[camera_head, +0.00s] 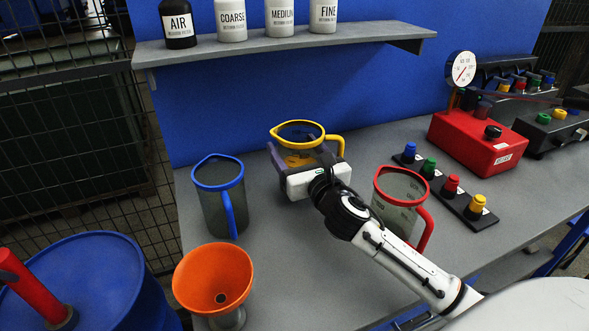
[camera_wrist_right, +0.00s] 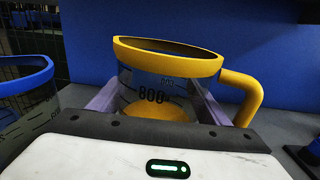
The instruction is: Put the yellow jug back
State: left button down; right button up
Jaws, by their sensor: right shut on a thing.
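The yellow jug (camera_head: 297,132) is clear with a yellow rim and a yellow handle on its right. It stands upright at the back of the grey bench, near the blue wall. My right gripper (camera_head: 296,158) is around the jug's body, one finger on each side, and shut on it. In the right wrist view the jug (camera_wrist_right: 165,48) is upright between the two purple-grey fingers (camera_wrist_right: 155,98), with a yellow bottom showing inside. The jug's base is mostly hidden by the gripper, so I cannot tell whether it touches the bench. My left gripper is not in view.
A blue jug (camera_head: 219,172) stands left of the yellow jug, and a red jug (camera_head: 401,187) stands to the right near my forearm. An orange funnel (camera_head: 213,276) is at the front left. A shelf (camera_head: 290,44) with several bottles hangs above. A button strip (camera_head: 445,184) lies right.

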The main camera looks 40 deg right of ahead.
jog(key=shift+f+b, duration=0.55)
jog(key=shift+f, duration=1.45)
jog(key=shift+r, duration=0.1)
jog(key=o, duration=1.1)
jog(key=shift+f, duration=0.3)
jog(key=o, duration=0.5)
jog(key=shift+c, duration=0.2)
jog(key=shift+r, duration=0.15)
jog(key=shift+s, duration=0.2)
jog(key=v, duration=1.1)
jog(key=shift+s+b, duration=0.3)
jog(key=shift+b, duration=0.1)
